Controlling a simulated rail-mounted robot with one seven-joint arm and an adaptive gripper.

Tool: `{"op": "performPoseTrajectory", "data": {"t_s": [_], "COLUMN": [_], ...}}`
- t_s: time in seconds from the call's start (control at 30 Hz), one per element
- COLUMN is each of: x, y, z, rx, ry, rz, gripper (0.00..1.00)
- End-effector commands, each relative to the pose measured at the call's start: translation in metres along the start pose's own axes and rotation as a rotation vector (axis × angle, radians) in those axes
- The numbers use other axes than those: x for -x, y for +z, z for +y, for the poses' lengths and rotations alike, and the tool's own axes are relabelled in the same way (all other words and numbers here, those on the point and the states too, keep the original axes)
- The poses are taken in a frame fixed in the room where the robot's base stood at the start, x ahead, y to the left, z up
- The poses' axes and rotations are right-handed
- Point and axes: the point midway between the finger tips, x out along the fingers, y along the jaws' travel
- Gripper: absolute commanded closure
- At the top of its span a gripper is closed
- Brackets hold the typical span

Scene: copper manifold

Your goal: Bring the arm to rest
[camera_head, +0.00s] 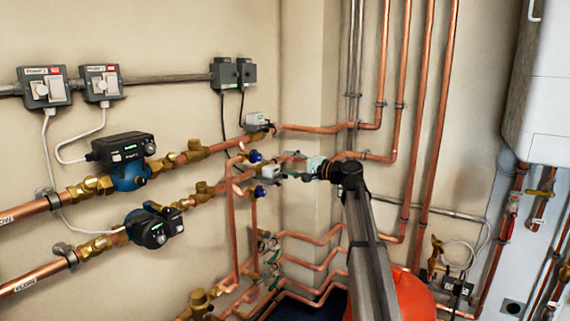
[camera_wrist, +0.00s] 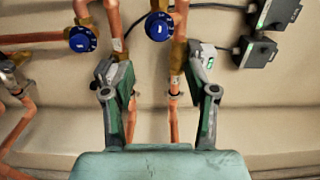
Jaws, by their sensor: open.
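My gripper (camera_head: 286,172) is at the copper pipework near the wall corner in the head view, at the end of my raised arm. In the wrist view its two green-and-grey fingers (camera_wrist: 158,68) stand wide apart. Copper pipes (camera_wrist: 174,120) show between and behind the fingers. Nothing is visibly held. A grey valve head (camera_head: 270,171) is just left of the fingertips in the head view. Whether the fingers touch it or a pipe cannot be told.
Blue-handled valves (camera_head: 255,156) sit close to my gripper. Two pumps (camera_head: 125,160) are on the pipes at left. Vertical copper pipes (camera_head: 440,110) run behind my arm. A red vessel (camera_head: 412,296) stands below it. A white boiler (camera_head: 548,85) hangs at right.

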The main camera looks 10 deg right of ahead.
Motion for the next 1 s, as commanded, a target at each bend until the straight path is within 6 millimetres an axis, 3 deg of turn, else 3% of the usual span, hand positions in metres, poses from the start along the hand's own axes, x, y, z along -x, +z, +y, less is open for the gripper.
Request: {"op": "performPoseTrajectory", "data": {"t_s": [0.33,0.47,0.57,0.77,1.0], "x": [0.000,0.005,0.016,0.032,0.063], "y": [0.001,0.005,0.015,0.043,0.099], "z": [0.001,0.024,0.076,0.209,0.363], "rx": [0.022,0.107,0.172,0.223,0.246], "ry": [0.006,0.100,0.225,0.467,0.731], "rz": [-0.003,0.008,0.018,-0.014,-0.105], "gripper": [0.42,0.42,0.42,0.42,0.42]}}
